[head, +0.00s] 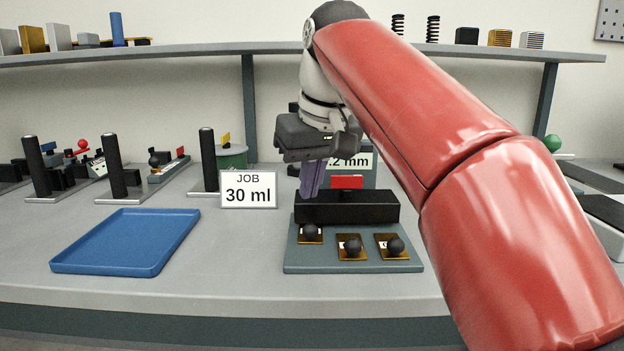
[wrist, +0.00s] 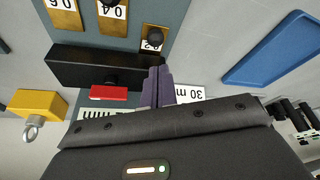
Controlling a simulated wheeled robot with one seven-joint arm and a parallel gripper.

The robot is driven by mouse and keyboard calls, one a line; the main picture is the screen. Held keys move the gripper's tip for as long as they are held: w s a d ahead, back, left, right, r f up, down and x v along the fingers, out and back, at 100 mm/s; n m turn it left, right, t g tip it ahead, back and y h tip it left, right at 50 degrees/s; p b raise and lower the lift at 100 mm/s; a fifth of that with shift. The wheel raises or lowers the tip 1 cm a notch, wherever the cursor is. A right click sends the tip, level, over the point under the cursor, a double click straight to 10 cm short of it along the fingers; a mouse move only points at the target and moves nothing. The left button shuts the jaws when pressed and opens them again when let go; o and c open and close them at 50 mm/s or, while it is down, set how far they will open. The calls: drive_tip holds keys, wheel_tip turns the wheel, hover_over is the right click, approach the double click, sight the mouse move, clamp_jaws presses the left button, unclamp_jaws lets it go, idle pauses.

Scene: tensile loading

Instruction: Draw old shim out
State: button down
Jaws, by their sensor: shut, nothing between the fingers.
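A long black block (head: 370,206) stands at the back of a grey-green base plate (head: 300,262); it also shows in the wrist view (wrist: 85,68). A red piece (head: 347,182) shows just behind it, and in the wrist view (wrist: 108,95) a small dark shape sits between the two. Three brass shim plates with black knobs lie on the base: left (head: 311,234), middle (head: 351,247), right (head: 394,246). I cannot tell which piece is the old shim. My gripper (head: 313,194) is shut and empty, its purple fingers pointing down at the block's left end; fingertips (wrist: 157,72) overlap the block.
An empty blue tray (head: 128,242) lies on the bench to the left. A "JOB 30 ml" card (head: 248,189) stands between tray and base. A sign ending in "2 mm" (head: 354,161) is partly hidden behind my gripper. Black posts stand at the back left.

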sight(301, 229)
drive_tip(key=b+x, duration=0.1)
drive_tip(key=x, duration=0.5)
drive_tip(key=shift+r, duration=0.1)
drive_tip(key=shift+s+a+b, duration=0.1)
drive_tip(key=shift+s+b, duration=0.3)
drive_tip(key=shift+s, duration=2.2)
drive_tip(key=shift+r+p, duration=0.45)
drive_tip(key=shift+p, duration=0.05)
drive_tip(key=p+v, duration=0.4)
drive_tip(key=v, duration=0.5)
drive_tip(key=shift+s, duration=0.2)
